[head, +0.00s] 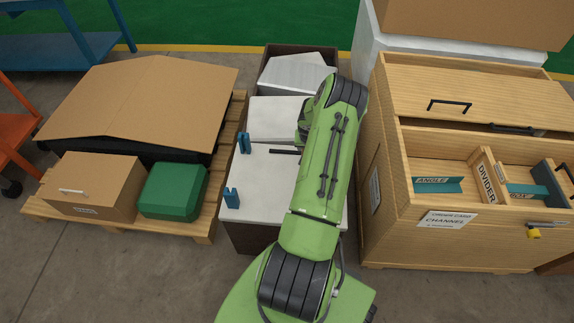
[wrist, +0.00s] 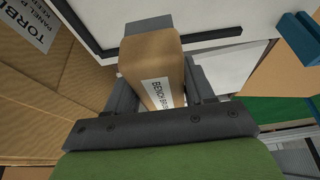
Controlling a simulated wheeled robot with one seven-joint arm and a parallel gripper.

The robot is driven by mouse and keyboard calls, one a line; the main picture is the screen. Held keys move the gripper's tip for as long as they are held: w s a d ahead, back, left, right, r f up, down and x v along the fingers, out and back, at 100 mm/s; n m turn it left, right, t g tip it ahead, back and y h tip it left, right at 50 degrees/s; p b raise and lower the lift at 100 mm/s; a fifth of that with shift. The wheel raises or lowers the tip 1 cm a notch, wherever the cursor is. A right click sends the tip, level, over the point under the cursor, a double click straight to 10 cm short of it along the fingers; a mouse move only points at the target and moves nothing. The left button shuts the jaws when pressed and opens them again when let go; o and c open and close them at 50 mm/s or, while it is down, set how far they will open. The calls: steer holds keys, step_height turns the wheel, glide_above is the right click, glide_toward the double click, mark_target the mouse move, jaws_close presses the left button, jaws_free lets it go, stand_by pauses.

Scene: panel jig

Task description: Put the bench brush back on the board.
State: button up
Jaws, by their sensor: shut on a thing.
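In the wrist view my gripper (wrist: 157,82) is shut on a brown block labelled BENCH BRU…, the bench brush (wrist: 150,55). One dark finger lies on each side of it. Beyond the brush is a white panel with a dark edge line (wrist: 235,14); I cannot tell for certain that it is the board. A dark strip shows just past the brush's far end; whether they touch is unclear. In the head view my green arm reaches over white-topped surfaces and hides most of the gripper and the brush.
Blue brackets (head: 232,197) stand on the near white top (head: 265,185). A wooden cabinet (head: 385,225) with open compartments stands close on the right. On the left, a pallet (head: 195,222) carries a cardboard box (head: 95,185), a green case (head: 173,190) and a large cardboard sheet (head: 140,95).

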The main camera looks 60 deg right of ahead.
step_height(320, 180, down, 10)
steer(key=b, duration=0.3)
steer(key=shift+s+d, duration=0.1)
steer(key=shift+f, duration=0.15)
steer(key=shift+f+b, duration=0.15)
steer(key=shift+b, duration=0.2)
steer(key=o, duration=1.1)
